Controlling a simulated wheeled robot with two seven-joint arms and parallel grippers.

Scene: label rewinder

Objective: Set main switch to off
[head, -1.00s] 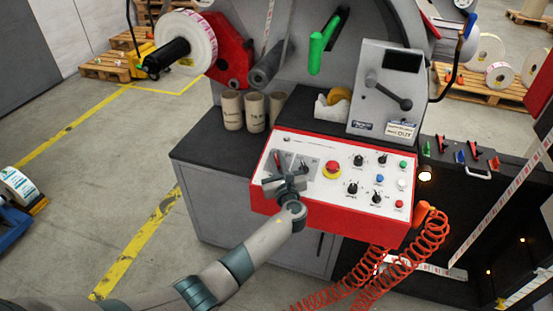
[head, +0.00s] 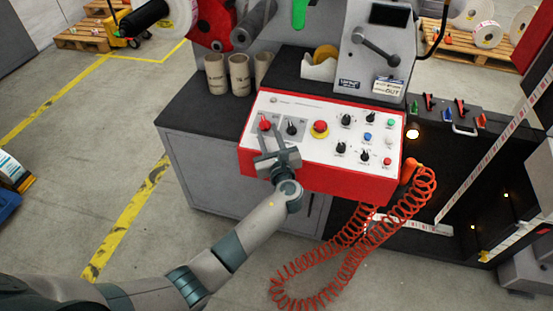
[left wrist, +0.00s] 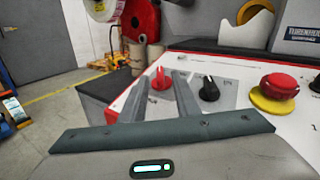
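The control panel (head: 300,108) is a white sloped face in a red frame. At its left end is a red rotary knob (head: 264,124) on a grey plate, which looks like the main switch. A black knob (head: 291,128) sits just right of it. My left gripper (head: 271,136) is open at the panel's front left, its fingers pointing at the red knob. In the left wrist view the red knob (left wrist: 161,80) shows between the two fingertips. I cannot tell whether they touch it. My right gripper is not in view.
A red emergency stop button (head: 320,127) on yellow stands to the right, with several knobs and buttons beyond. An orange coiled hose (head: 345,245) hangs in front on the right. Cardboard cores (head: 239,75) stand behind the panel. The floor at left is open.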

